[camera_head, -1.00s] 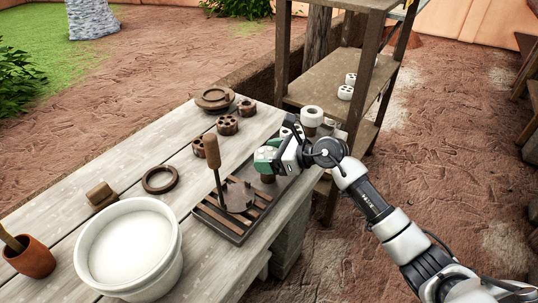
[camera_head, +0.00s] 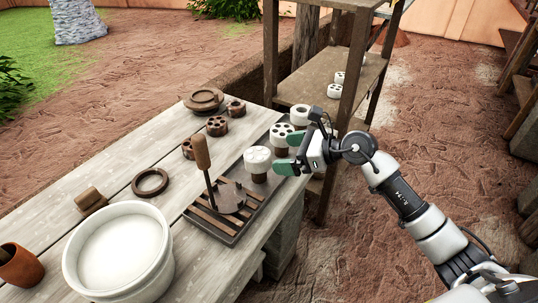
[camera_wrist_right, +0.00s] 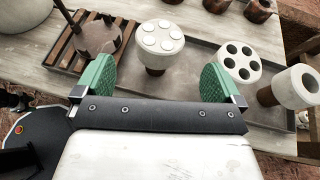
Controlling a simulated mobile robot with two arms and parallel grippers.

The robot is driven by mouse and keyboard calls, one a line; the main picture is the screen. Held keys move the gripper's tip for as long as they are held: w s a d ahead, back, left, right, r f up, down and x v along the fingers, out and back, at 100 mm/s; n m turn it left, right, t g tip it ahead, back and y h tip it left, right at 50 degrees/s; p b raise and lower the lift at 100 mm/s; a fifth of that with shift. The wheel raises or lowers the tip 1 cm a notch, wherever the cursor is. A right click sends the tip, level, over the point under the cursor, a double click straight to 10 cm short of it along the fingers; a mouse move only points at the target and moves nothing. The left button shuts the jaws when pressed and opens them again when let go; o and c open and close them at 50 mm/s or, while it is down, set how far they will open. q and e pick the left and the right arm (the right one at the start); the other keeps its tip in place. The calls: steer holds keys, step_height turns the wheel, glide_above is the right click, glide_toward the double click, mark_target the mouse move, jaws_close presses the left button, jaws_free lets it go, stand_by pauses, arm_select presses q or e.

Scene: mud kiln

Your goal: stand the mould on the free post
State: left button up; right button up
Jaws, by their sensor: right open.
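A white round mould (camera_head: 257,159) with raised round pads on its top stands on a brown post (camera_head: 259,177) in the dark tray (camera_head: 226,237). It looks upright. It also shows in the right wrist view (camera_wrist_right: 160,38), beyond and between the fingers. My right gripper (camera_head: 291,154), with green finger pads, is open and empty, just right of this mould and apart from it. It also shows in the wrist view (camera_wrist_right: 157,84). Behind are a white mould with dark holes (camera_head: 282,132) and a white ring-shaped mould (camera_head: 301,114), each on a post. My left gripper is not in view.
A wood-handled tool (camera_head: 202,158) stands on the tray's slatted end. A white bucket (camera_head: 118,250), brown ring (camera_head: 150,183) and several brown pieces (camera_head: 217,126) lie on the bench. A wooden shelf (camera_head: 325,83) with white pieces stands behind the right arm. Open ground lies right.

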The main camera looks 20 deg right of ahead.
steer(key=v, duration=0.4)
